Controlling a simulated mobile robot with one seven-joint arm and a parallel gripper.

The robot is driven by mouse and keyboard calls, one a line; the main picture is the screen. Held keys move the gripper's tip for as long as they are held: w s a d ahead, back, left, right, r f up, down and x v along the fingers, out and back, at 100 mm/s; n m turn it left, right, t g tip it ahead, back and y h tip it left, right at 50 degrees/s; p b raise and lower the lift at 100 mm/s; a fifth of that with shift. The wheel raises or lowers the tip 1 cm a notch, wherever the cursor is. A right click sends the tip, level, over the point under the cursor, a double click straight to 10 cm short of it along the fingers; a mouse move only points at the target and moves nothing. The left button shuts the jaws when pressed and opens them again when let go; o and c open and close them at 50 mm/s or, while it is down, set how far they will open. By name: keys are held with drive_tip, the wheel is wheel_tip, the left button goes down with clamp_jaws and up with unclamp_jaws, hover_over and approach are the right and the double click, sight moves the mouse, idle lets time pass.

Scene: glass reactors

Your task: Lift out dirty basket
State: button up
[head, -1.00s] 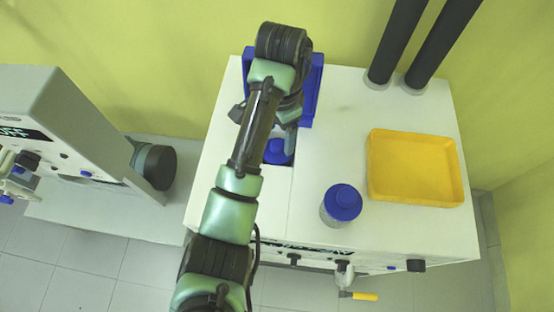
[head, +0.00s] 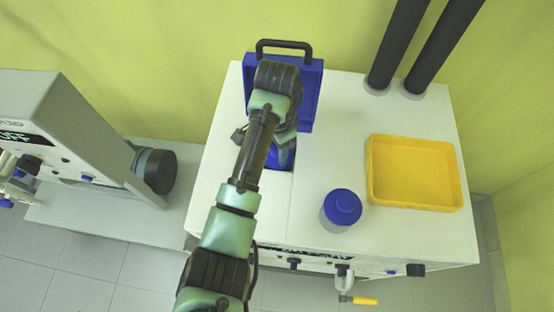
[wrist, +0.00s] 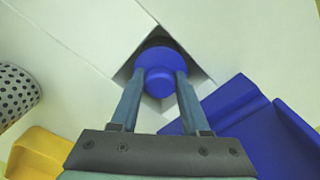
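The basket (wrist: 150,56) sits down in the square opening of the white machine. Only its round blue top and central knob show; its body is hidden below. The blue top also shows in the head view (head: 279,158), partly behind my arm. In the wrist view my gripper (wrist: 161,76) is open, with one finger on each side of the blue knob. The fingers appear very close to the knob, and I see no clear grip on it. In the head view my gripper's fingers are mostly hidden by my own arm.
The raised blue lid (head: 309,92) with a black handle (head: 284,43) stands behind the opening. A second basket with a blue top (head: 342,206) stands on the white machine top (head: 330,110). A yellow tray (head: 415,203) lies at the right. Two black pipes (head: 398,45) rise behind.

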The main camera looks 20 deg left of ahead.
clamp_jaws()
idle(1.0)
